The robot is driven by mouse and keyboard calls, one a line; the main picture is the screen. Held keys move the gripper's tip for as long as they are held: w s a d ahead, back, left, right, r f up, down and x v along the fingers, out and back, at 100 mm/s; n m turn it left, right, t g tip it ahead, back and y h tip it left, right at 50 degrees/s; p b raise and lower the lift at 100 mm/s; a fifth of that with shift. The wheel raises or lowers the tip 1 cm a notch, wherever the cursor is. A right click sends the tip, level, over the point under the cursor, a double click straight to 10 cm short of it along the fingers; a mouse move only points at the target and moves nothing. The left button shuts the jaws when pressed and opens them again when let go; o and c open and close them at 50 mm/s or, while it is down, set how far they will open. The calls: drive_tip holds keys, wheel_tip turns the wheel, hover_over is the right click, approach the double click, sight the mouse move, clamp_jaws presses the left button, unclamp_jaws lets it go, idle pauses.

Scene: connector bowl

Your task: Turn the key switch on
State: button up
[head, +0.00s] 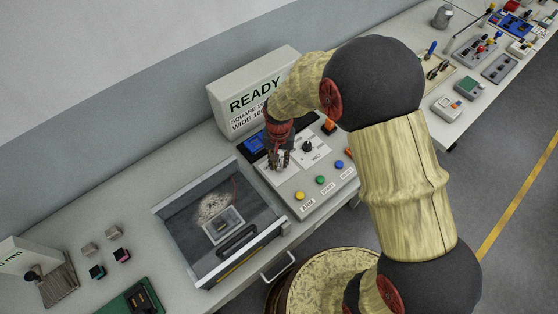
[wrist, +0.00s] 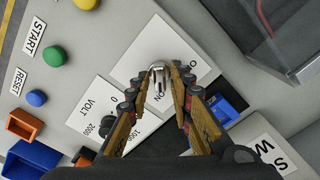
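The key switch (wrist: 158,76) is a small silver key on a white plate (wrist: 186,50), with "ON" lettering beside it and another label partly hidden. My gripper (wrist: 156,82) is above the panel with one finger on each side of the key. The fingers are apart, and a narrow gap shows on both sides of the key, so it looks open and not closed on it. In the head view my gripper (head: 278,158) points down at the control panel (head: 290,190) and mostly hides the key. I cannot tell the key's exact angle.
A volt dial (head: 308,146) stands right of my gripper, with an orange rocker switch (head: 329,127) beyond it. Yellow (head: 300,196), green (head: 320,180) and blue (head: 339,164) buttons line the front. A clear-lidded case (head: 220,220) stands left, and a READY display box (head: 250,85) behind.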

sight(280, 164)
drive_tip(key=shift+o, duration=0.7)
drive_tip(key=shift+r, duration=0.1)
wheel_tip(280, 164, up, 12)
idle(0.6)
drive_tip(key=s+d+r+n+t+b, duration=0.1)
drive_tip(key=s+d+r+t+b, duration=0.1)
drive_tip(key=s+d+r, duration=0.5)
drive_tip(key=s+d+r+n+t+b, duration=0.1)
drive_tip(key=s+d+r+t+b, duration=0.2)
drive_tip(key=s+d+r, duration=0.4)
drive_tip(key=s+r, duration=0.1)
drive_tip(key=s, duration=0.5)
drive_tip(key=shift+d+r+t+b, duration=0.2)
drive_tip(key=shift+r+t+b, duration=0.05)
drive_tip(key=shift+t+b, duration=0.05)
